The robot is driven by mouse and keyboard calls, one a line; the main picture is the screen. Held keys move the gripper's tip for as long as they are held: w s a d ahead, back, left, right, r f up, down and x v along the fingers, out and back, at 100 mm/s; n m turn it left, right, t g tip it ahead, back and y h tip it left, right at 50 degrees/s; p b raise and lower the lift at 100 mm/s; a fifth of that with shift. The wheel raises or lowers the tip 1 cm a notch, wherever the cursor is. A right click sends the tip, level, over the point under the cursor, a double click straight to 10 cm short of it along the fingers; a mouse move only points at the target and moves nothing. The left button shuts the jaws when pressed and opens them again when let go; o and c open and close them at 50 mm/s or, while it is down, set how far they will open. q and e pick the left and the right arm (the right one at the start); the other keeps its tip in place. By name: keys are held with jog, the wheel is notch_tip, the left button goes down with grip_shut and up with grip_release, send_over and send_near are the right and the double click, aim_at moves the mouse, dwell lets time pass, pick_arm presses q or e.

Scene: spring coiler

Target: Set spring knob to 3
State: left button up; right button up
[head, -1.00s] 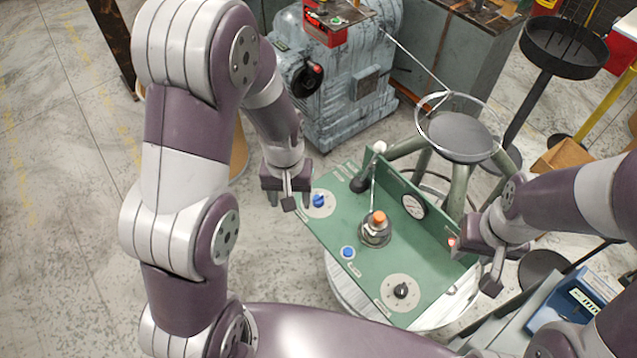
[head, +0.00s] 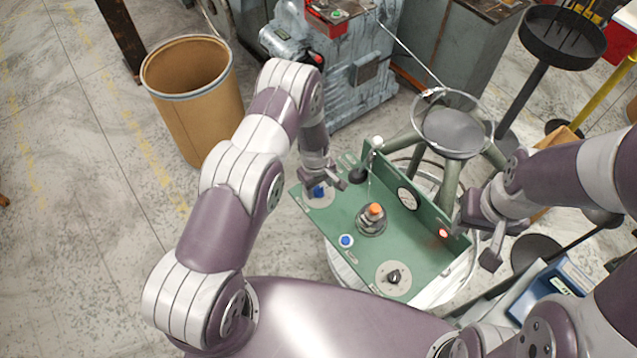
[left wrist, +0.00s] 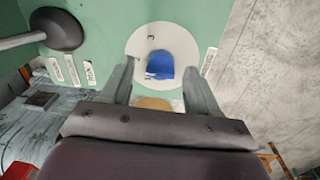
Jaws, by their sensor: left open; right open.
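A green panel (head: 418,262) carries a blue knob (head: 319,191) on a round white dial at its far left corner. A black knob (head: 394,276) sits on another pale dial at the near right; I cannot tell which is labelled as the spring knob. My left gripper (head: 328,187) is open right at the blue knob and partly covers it. In the left wrist view the blue knob (left wrist: 175,61) appears between the two open fingers (left wrist: 168,72); contact is not clear. My right gripper (head: 480,238) is open and empty by the panel's right end.
An orange-topped post (head: 373,213), a blue button (head: 346,241), a gauge (head: 407,198), a red light (head: 443,233) and a white-balled lever (head: 377,142) are on the panel. A stool (head: 452,132) stands behind. A brown drum (head: 193,95) stands at the left.

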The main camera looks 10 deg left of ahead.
pick_arm(q)
jog(key=shift+s+f, duration=0.15)
jog(key=shift+f, duration=0.45)
jog(key=c, duration=1)
